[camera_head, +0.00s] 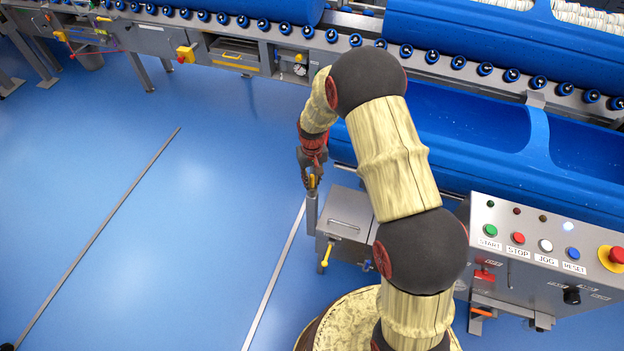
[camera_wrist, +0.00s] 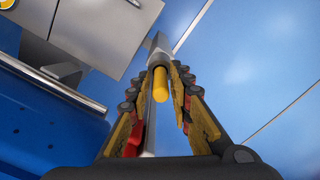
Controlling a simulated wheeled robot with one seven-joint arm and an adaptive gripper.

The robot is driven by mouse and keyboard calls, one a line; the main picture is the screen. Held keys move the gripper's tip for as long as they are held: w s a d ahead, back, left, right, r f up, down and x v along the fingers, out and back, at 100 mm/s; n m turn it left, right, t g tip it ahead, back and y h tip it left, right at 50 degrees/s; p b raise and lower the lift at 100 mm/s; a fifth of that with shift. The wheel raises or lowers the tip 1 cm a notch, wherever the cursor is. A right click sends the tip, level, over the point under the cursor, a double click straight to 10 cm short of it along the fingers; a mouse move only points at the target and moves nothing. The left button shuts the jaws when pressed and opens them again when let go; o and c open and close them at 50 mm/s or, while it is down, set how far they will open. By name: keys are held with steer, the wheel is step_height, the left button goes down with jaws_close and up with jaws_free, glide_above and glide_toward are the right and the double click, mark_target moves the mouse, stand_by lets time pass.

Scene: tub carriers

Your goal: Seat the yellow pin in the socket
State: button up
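The yellow pin (camera_wrist: 161,84) is a short cylinder seen near end-on in the wrist view. It lies between the two fingers of my gripper (camera_wrist: 160,75). The fingers stand close on either side of it, but I cannot tell whether both pads touch it. A grey metal piece (camera_wrist: 159,46), perhaps the socket's post, shows just beyond the pin; whether the pin is in it is hidden. In the head view my gripper (camera_head: 313,184) points down beside the small grey cabinet, with a bit of yellow at its fingers and an upright grey cylinder (camera_head: 311,211) right below.
The grey cabinet (camera_head: 347,214) with a yellow lever (camera_head: 326,254) stands just right of the cylinder. A control panel (camera_head: 520,246) with several buttons is further right. Blue troughs (camera_head: 478,129) and a roller conveyor run behind. The blue floor at left is clear.

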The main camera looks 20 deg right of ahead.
steer(key=shift+o, duration=0.8)
steer(key=shift+r, duration=0.1)
step_height(320, 180, up, 12)
steer(key=p, duration=0.3)
steer(key=shift+r, duration=0.15)
steer(key=s+r+t, duration=0.1)
steer(key=s+r, duration=0.5)
steer(key=r, duration=0.5)
steer(key=s+r+t, duration=0.2)
steer(key=s+r, duration=0.3)
steer(key=r, duration=0.6)
steer(key=s+r+t, duration=0.1)
steer(key=s+r, duration=0.3)
steer(key=s, duration=0.5)
steer(key=s+r+t, duration=0.1)
steer(key=s+r, duration=0.3)
steer(key=s, duration=0.6)
steer(key=shift+t, duration=0.3)
steer(key=shift+s, duration=0.1)
